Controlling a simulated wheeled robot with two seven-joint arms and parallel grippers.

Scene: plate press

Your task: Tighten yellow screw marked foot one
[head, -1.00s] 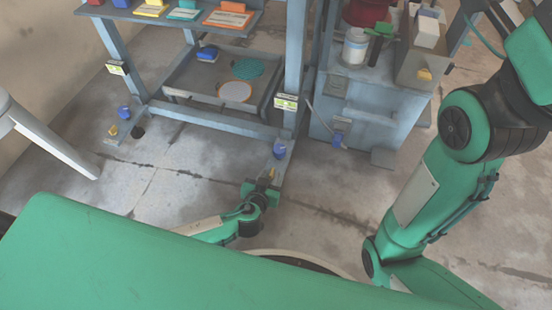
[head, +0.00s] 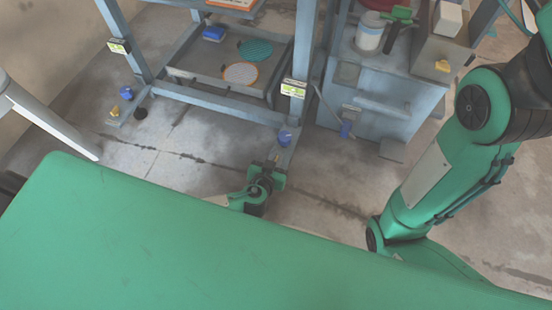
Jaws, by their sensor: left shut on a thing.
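My left gripper (head: 270,166) is low by the floor at the right front foot of the blue-grey press frame (head: 222,105). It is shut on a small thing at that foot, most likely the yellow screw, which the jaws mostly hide. A blue knob (head: 285,137) stands on the same foot just behind the jaws. Another yellow screw (head: 115,111) sits on the left foot, beside a second blue knob (head: 126,93). A label (head: 293,88) is on the right post and another label (head: 118,46) on the left post; both are too small to read. My right gripper is out of view.
A grey tray (head: 188,80) between the posts holds a blue block (head: 214,33), a teal disc (head: 256,49) and an orange-rimmed disc (head: 240,73). A blue-grey cabinet (head: 370,90) with a white bottle (head: 369,34) stands right. Open floor lies left of the gripper.

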